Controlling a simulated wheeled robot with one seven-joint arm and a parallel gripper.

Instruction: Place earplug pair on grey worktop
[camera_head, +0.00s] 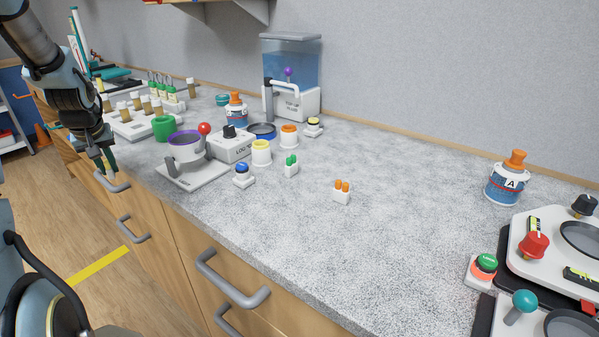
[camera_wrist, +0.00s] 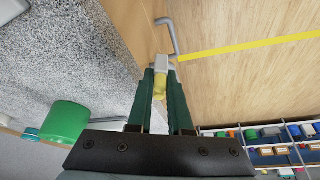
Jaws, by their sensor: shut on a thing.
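My gripper (camera_head: 108,163) hangs at the left in the head view, in front of the worktop's front edge near a drawer handle. In the wrist view my gripper (camera_wrist: 162,75) is shut on a small yellow thing with a pale block, which looks like an earplug pair (camera_wrist: 160,86); the fingers partly hide it. The grey speckled worktop (camera_head: 400,235) runs across the head view and fills the left of the wrist view (camera_wrist: 60,65). A green earplug pair (camera_head: 291,166) and an orange earplug pair (camera_head: 342,191) stand on it in pale holders.
A green cup (camera_head: 163,128), a purple-rimmed bowl device (camera_head: 185,148) and a blue button (camera_head: 242,170) stand along the left. A blue bottle (camera_head: 506,182) and control panels (camera_head: 540,245) stand at the right. The worktop's middle right is clear. Drawer handles (camera_head: 232,282) jut out in front.

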